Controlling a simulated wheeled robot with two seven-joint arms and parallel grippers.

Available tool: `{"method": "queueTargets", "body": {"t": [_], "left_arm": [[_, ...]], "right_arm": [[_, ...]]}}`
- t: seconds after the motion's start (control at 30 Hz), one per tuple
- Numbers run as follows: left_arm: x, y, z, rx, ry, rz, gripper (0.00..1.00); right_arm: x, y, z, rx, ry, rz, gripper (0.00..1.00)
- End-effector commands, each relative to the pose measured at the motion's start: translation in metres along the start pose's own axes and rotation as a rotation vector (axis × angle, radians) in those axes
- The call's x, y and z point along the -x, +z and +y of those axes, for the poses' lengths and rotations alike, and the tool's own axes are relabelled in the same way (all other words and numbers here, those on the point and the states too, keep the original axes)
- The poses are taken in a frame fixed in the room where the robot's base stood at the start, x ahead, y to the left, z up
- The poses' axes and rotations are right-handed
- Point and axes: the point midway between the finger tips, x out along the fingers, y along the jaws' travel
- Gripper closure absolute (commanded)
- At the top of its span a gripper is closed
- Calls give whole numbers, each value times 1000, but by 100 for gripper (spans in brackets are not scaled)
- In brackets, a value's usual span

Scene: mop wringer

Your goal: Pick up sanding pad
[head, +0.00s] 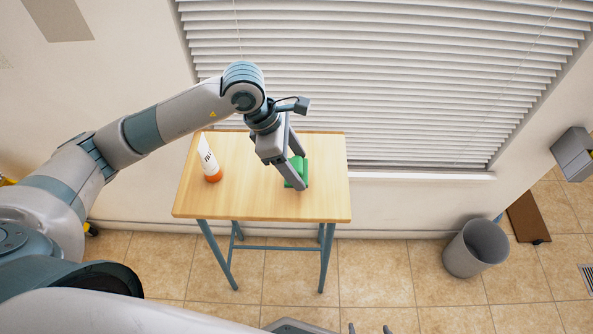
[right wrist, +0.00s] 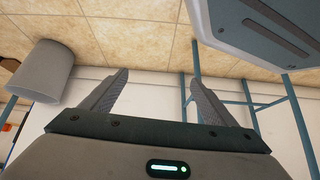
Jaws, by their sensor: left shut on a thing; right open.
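The sanding pad (head: 291,182) is a green block at the right part of the small wooden table (head: 240,203) in the head view. My left gripper (head: 296,170) is shut on it, with one finger on each side. The fingers and wrist cover part of the pad. I cannot tell whether it rests on the tabletop or is slightly raised. My right gripper (right wrist: 160,95) is open and empty in the right wrist view, away from the table; its fingertips only just show at the bottom of the head view.
A white tube with an orange cap (head: 209,160) stands on the table's left part. A grey bin (head: 475,247) stands on the tiled floor to the right, near a brown board (head: 527,216). Window blinds (head: 370,80) hang behind the table. The table's front is clear.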

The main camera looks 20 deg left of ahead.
Motion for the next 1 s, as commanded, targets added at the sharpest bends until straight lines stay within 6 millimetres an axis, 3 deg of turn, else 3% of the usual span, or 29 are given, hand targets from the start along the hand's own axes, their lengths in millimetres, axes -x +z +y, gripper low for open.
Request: {"method": "queueTargets", "body": {"t": [0.03,0.6,1.0], "left_arm": [[7,3,1,-5,5,-2,60],[61,19,-96,-7,2,-3,60],[73,23,-106,1,-2,1,60]], "right_arm": [[-3,5,2,-1,3,-15,19],[-6,26,17,-10,21,-138,19],[26,82,18,1,22,-239,19]]}}
